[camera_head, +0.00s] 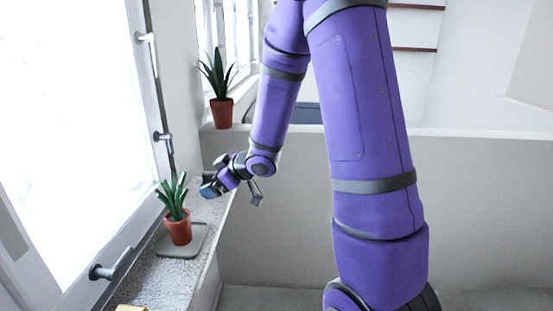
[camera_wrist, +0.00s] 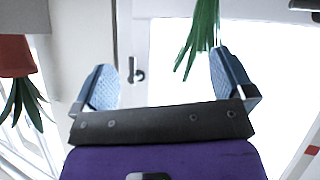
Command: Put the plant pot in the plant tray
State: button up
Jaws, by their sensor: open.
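A red plant pot (camera_head: 178,229) with green pointed leaves stands upright on the speckled window sill in the head view. The plant tray (camera_head: 196,243), a flat grey square, lies under and beside it; the pot appears to stand on its back left part. My gripper (camera_head: 232,192) is open and empty, above and to the right of this plant. In the wrist view my gripper (camera_wrist: 168,82) shows both fingers wide apart. Green leaves (camera_wrist: 203,30) hang from the top edge there, near the right finger; their pot is out of that view.
A second red pot with a plant (camera_head: 221,112) stands on the far ledge; it appears upside down in the wrist view (camera_wrist: 16,56). The window with its handles (camera_head: 110,265) borders the sill on the left. A yellowish object (camera_head: 131,308) is cut off at the bottom.

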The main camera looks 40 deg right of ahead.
jog(key=s+d+r+m+g+h, duration=0.15)
jog(key=s+r+m+h, duration=0.45)
jog(key=s+r, duration=0.65)
jog(key=s+a+r+m+g, duration=0.1)
jog(key=s+a+r+g, duration=0.1)
jog(key=s, duration=0.7)
jog(key=s+a+r+g+y, duration=0.1)
jog(key=s+a+r, duration=0.2)
jog(key=s, duration=0.6)
jog(key=shift+r+m+g, duration=0.35)
jog(key=shift+r+m, duration=0.05)
jog(key=shift+r, duration=0.1)
jog(key=shift+w, duration=0.1)
